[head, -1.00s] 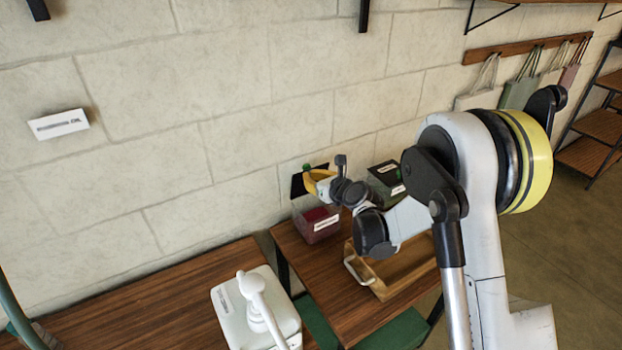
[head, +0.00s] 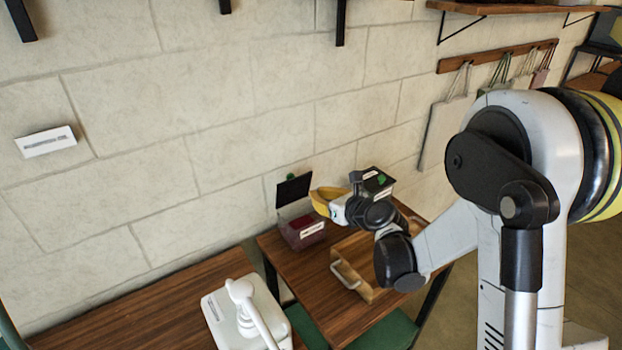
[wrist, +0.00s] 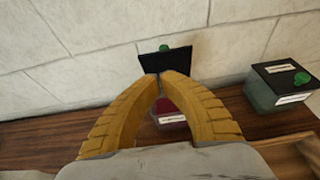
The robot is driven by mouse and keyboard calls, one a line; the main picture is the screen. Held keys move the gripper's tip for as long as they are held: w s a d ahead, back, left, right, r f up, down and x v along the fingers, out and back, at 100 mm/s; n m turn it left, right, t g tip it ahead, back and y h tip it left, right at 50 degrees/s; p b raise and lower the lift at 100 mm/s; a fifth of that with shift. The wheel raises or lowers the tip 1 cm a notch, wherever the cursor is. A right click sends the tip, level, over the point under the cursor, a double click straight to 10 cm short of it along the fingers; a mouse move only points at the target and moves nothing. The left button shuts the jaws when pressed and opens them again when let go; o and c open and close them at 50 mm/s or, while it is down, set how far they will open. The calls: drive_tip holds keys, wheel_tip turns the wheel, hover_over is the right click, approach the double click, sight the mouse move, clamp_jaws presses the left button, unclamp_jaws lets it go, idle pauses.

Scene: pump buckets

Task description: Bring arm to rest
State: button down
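My arm reaches over the right-hand table. In the head view, my gripper (head: 325,200) with yellow fingers is beside a container with dark red contents (head: 303,231), whose black lid (head: 293,191) stands open. In the wrist view, the two yellow fingertips (wrist: 160,76) come together with nothing visible between them. The red container (wrist: 170,112) shows behind and between the fingers, with its open lid (wrist: 166,63) above it. Nothing hangs from my gripper.
A lidded container with a green knob (wrist: 279,82) stands to the right. A wooden tray with a handle (head: 350,272) lies on the table (head: 325,308). A white pump bucket (head: 238,322) stands on the left-hand table (head: 150,322). The stone wall is close behind.

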drive_tip(key=s+d+r+n+g+h+b, duration=0.1)
drive_tip(key=s+d+r+n, duration=0.25)
drive_tip(key=s+n, duration=0.3)
drive_tip(key=s+d+r+n+g+h, duration=0.1)
drive_tip(key=s+d+r+n+h, duration=0.1)
drive_tip(key=s+r+n, duration=0.35)
drive_tip(key=s+d+f+n+g+h, duration=0.1)
drive_tip(key=s+d+n+h, duration=0.1)
drive_tip(key=s+d+n, duration=0.3)
drive_tip(key=s+d+f+n+g+h+b, duration=0.1)
drive_tip(key=s+d+n, duration=0.5)
drive_tip(key=s+n, duration=0.6)
drive_tip(key=s+f+h, duration=0.1)
drive_tip(key=s, duration=0.2)
drive_tip(key=shift+s+d+f+g+h, duration=0.2)
drive_tip(key=shift+s+f+g+h, duration=0.1)
drive_tip(key=shift+s+h, duration=0.1)
drive_tip(key=shift+w, duration=0.1)
